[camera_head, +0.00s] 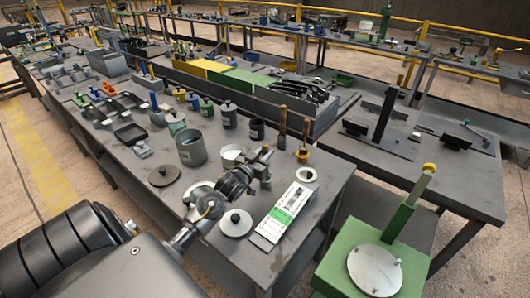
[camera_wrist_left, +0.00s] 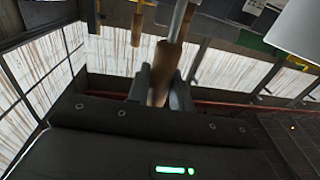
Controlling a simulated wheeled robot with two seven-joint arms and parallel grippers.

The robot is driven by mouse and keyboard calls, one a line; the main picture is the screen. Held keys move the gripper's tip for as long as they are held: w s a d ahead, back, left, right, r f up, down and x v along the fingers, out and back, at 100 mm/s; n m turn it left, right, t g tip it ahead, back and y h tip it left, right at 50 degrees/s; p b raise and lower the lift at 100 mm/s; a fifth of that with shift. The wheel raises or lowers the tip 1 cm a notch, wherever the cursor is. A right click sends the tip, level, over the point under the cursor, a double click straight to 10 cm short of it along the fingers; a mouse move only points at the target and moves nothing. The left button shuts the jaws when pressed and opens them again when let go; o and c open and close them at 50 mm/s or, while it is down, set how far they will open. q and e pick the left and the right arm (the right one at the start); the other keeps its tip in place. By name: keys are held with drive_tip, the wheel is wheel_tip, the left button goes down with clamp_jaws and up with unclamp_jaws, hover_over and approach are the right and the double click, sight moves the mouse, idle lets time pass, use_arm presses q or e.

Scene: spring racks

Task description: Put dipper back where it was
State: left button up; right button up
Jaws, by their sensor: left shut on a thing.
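My left gripper (camera_head: 264,158) is over the near part of the grey workbench, beside a white pot (camera_head: 232,158). In the left wrist view the gripper (camera_wrist_left: 160,92) is shut on the wooden handle of the dipper (camera_wrist_left: 166,60), with a metal shaft running on from the handle. In the head view the held dipper cannot be made out clearly at the gripper. Another wooden handle (camera_head: 283,122) stands upright just behind the gripper, and one more (camera_head: 305,133) rises from a yellow-brown holder. My right gripper is not in view.
A large grey pot (camera_head: 191,148) stands left of the gripper. Round lids (camera_head: 236,223) (camera_head: 164,176) lie on the bench. A green and white box (camera_head: 284,212) lies at the right. Several small bottles stand farther back. A green stand (camera_head: 375,262) is at lower right.

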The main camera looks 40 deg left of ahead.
use_arm(q)
drive_tip(key=shift+f, duration=0.15)
drive_tip(key=o, duration=0.9)
drive_tip(key=shift+s, duration=0.25)
drive_tip(key=s+b, duration=0.1)
drive_tip(key=s, duration=0.2)
drive_tip(key=s+d, duration=0.1)
drive_tip(key=s, duration=0.3)
drive_tip(key=s+b, duration=0.1)
drive_tip(key=s, duration=0.3)
drive_tip(key=shift+s+d+r+b, duration=0.2)
drive_tip(key=shift+d+b, duration=0.1)
drive_tip(key=shift+b, duration=0.05)
